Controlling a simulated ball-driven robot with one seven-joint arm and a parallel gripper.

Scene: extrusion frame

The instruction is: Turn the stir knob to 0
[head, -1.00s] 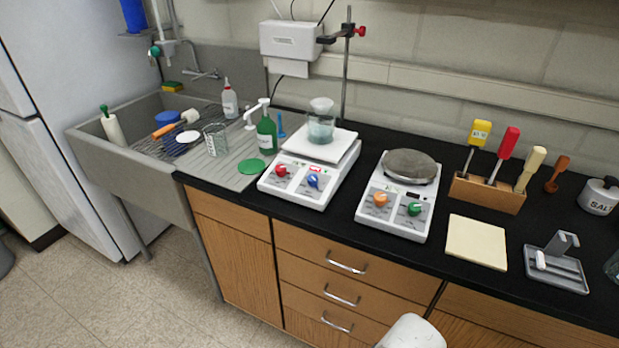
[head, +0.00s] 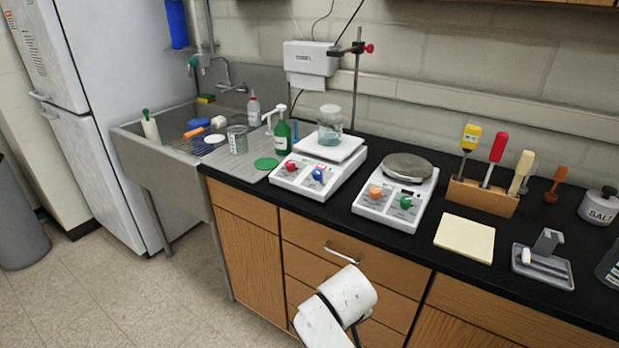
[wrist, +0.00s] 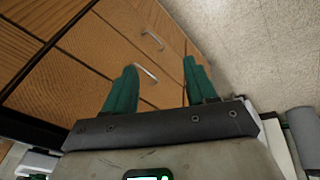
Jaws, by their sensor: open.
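Two white stirrer hotplates stand on the black counter in the head view. The left hotplate (head: 312,178) has a red knob (head: 291,166) and a blue knob (head: 318,175) on its front, and a beaker (head: 330,125) on its plate. The right hotplate (head: 385,212) has an orange knob (head: 375,191), a green knob (head: 405,202) and a bare round grey plate. The knob labels are too small to read, so I cannot tell which is the stir knob. My gripper (wrist: 160,85) is open and empty, with green fingers apart before the wooden drawers in the wrist view.
A green bottle (head: 283,140) and green disc (head: 266,163) are left of the hotplates. A sink (head: 165,170) lies further left. A cream pad (head: 465,238) and tool rack (head: 482,198) are to the right. Drawers (head: 330,280) face me below the counter.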

